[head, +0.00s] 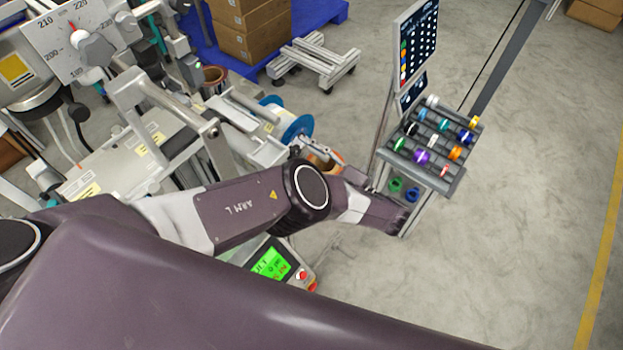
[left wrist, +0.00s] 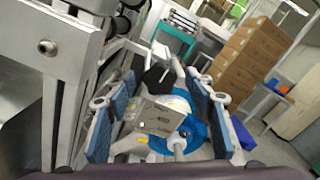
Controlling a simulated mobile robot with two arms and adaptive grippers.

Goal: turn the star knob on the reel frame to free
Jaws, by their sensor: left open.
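My left gripper (left wrist: 160,92) is open in the left wrist view, with blue-padded fingers on both sides and nothing between the pads. In the head view its arm (head: 240,212) reaches right and bends back toward the machine, and the gripper is small and partly hidden there. The reel frame (left wrist: 160,114) with a blue reel (left wrist: 193,136) lies beyond the fingers. A black knob-like part (left wrist: 155,76) shows between the fingertips, apart from them; I cannot tell if it is the star knob or how it is turned. The blue reel also shows in the head view (head: 298,128).
A low grey trolley (head: 313,62) and cardboard boxes (head: 250,32) are behind. A green display panel (head: 270,263) sits below my arm.

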